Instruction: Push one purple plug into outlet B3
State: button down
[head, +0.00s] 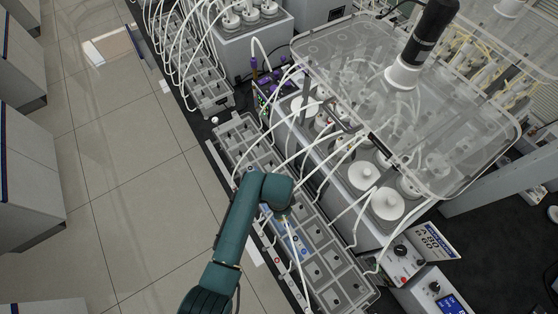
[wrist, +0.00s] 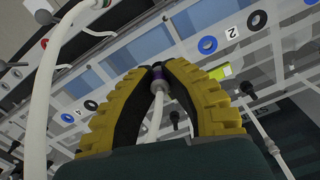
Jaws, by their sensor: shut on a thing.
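My gripper (wrist: 157,72), with yellow-and-black fingers, is shut on a purple plug (wrist: 158,74) in the wrist view. A white tube runs from the plug down between the fingers. Beyond the fingertips is a grey frame (wrist: 290,80) with a blue ring (wrist: 208,45), a black ring (wrist: 257,20) and a white tag reading 2 (wrist: 232,32). I cannot tell which outlet is B3, nor whether the plug touches any. In the head view my arm reaches over the grey compartment row (head: 325,262); the gripper there is mostly hidden. More purple plugs (head: 266,86) sit at the back.
A thick white tube (wrist: 42,105) passes close left of my gripper. In the head view, white tubes cross the compartment row from the reactor bath (head: 330,180), whose clear lid (head: 440,130) stands raised. Open tiled floor (head: 120,170) lies to the left.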

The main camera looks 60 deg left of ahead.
jog(key=shift+f, duration=0.45)
dwell(0.5)
jog(key=c, duration=1.1)
grip_release()
notch_tip(320, 180, up, 12)
jog(key=shift+r, duration=0.1)
